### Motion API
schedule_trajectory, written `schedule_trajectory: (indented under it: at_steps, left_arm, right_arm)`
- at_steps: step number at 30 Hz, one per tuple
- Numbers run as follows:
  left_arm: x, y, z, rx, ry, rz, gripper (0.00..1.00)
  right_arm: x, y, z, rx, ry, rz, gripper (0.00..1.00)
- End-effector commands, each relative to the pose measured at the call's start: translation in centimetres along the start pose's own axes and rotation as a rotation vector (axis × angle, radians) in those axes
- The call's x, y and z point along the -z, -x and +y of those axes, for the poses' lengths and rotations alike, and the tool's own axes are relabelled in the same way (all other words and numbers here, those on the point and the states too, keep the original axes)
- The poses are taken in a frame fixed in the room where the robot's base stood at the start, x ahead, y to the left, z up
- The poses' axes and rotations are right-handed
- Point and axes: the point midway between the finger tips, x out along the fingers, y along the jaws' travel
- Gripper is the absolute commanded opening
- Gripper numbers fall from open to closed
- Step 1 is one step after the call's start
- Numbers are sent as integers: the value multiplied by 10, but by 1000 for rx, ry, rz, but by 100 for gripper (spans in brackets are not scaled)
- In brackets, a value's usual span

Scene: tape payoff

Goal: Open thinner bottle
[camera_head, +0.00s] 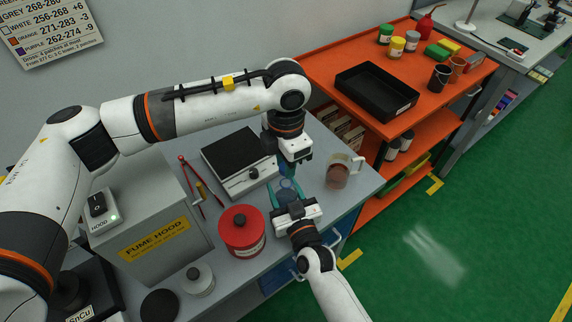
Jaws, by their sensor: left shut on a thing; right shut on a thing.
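The thinner bottle (286,189) is a small bluish, see-through bottle on the grey bench, partly hidden between my grippers. My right gripper (286,187) comes from the front, its teal fingers shut around the bottle's body. My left gripper (287,172) reaches down from above and is shut at the bottle's top. The cap is hidden by its fingers, so I cannot tell whether it is still on the neck.
A clear jug (338,172) with brown content stands close right of the grippers. A hot plate (239,160), a red can (241,231) and red tongs (197,184) are to the left. An orange shelf (325,66) with a black tray (377,92) stands behind right.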

Motion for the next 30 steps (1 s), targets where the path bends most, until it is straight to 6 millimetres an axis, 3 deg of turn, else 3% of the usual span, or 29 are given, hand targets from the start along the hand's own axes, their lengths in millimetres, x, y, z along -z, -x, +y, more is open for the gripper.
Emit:
schedule_trajectory:
  at_steps: [4, 11, 12, 16, 25, 30]
  left_arm:
    - [0, 19, 0, 1, -1, 2, 0]
    - [0, 22, 0, -1, -1, 0, 0]
    - [0, 22, 0, -1, -1, 1, 0]
    - [0, 22, 0, -1, -1, 1, 0]
    - [0, 22, 0, -1, -1, 1, 0]
    - [0, 19, 0, -1, -1, 1, 0]
  right_arm:
    - [2, 0, 0, 0, 0, 3, 0]
    - [2, 0, 0, 0, 0, 3, 0]
    - [2, 0, 0, 0, 0, 3, 52]
    - [1, 0, 0, 0, 0, 2, 73]
    - [1, 1, 0, 0, 0, 1, 74]
    - [2, 19, 0, 0, 0, 3, 74]
